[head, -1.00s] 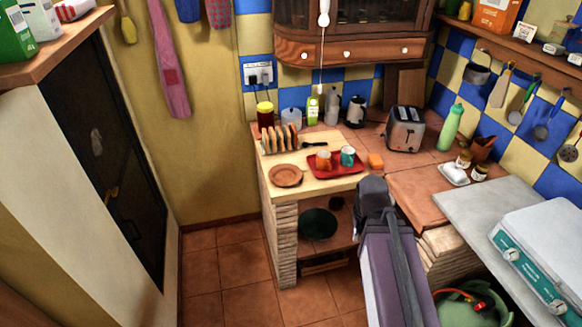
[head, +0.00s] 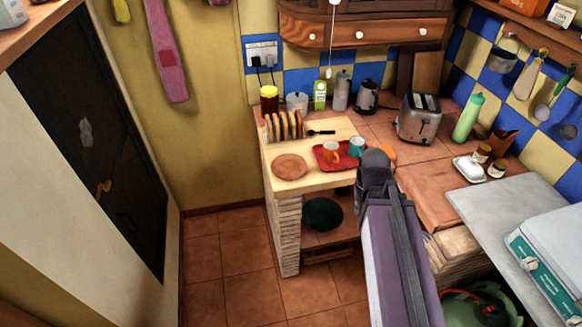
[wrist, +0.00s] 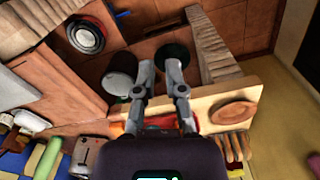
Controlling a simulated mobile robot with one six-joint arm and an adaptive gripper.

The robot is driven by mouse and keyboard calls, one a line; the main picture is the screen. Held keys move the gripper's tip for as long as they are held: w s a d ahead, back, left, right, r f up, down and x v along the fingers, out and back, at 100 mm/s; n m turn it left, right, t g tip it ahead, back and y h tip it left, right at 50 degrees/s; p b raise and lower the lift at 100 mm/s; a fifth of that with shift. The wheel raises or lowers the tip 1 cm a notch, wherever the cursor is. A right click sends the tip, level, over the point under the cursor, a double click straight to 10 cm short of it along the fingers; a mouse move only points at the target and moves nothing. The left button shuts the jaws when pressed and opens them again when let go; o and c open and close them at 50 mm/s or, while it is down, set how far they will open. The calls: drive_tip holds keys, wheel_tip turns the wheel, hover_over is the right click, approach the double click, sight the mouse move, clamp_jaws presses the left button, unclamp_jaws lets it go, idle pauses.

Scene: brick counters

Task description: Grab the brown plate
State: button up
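The brown plate (head: 290,167) lies flat on the near left part of a light wooden board (head: 318,183) on the counter. It also shows in the wrist view (wrist: 234,112), right of my gripper (wrist: 158,80). My gripper's two fingers are spread with a gap between them and nothing held. They are apart from the plate. In the head view my arm reaches up to the right of the plate, and the fingers are hidden behind the arm.
A toaster (head: 419,118) is farther right. Open shelves lie below the counter. The floor in front is clear.

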drive_tip(key=shift+f, duration=0.1)
drive_tip(key=w+a+f+n+t+h+b, duration=0.5)
drive_tip(key=w+a+f+b, duration=0.4)
drive_tip(key=w+a+b, duration=0.4)
drive_tip(key=w+a+n+t+b, duration=0.1)
drive_tip(key=a+t+b, duration=0.1)
drive_tip(key=a, duration=0.5)
drive_tip(key=w+a+n+t+h+b, duration=0.1)
drive_tip(key=a+n+t+b, duration=0.1)
drive_tip(key=a+b, duration=0.3)
drive_tip(key=w+a+f+n+t+b, duration=0.1)
drive_tip(key=a+t+b, duration=0.3)
drive_tip(key=a, duration=0.7)
drive_tip(key=shift+w+h, duration=0.3)
drive_tip(key=shift+w, duration=0.25)
drive_tip(key=shift+f, duration=0.15)
drive_tip(key=b+x, duration=0.2)
drive_tip(key=x, duration=0.6)
drive_tip(key=shift+w+d, duration=0.15)
drive_tip(key=shift+w, duration=0.15)
